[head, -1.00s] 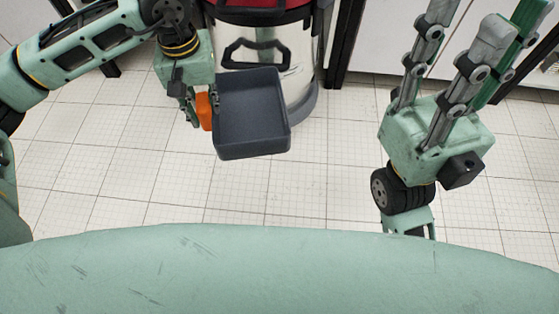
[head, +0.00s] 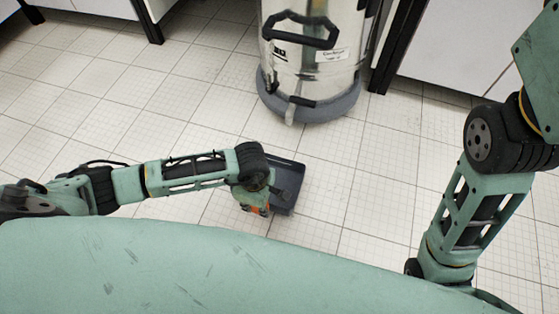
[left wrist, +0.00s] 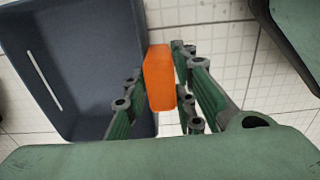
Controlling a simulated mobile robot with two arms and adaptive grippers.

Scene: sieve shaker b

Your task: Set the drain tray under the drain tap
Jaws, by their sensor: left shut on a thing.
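The dark grey drain tray (head: 289,182) is in front of the steel vessel, low over the floor tiles, apart from the vessel. I cannot tell whether it touches the floor. My left gripper (head: 258,207) is shut on the tray's orange handle, which shows between the fingers in the left wrist view (left wrist: 160,78). The tray (left wrist: 75,70) fills the left of that view and looks empty. The drain tap (head: 293,103), with a dark lever, sticks out low on the front of the vessel, above and behind the tray. My right gripper is out of the head view.
The steel vessel (head: 312,60) has a black handle and a grey base ring (head: 325,108). White cabinets with black legs (head: 385,60) stand behind on both sides. Tiled floor between tray and vessel is clear.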

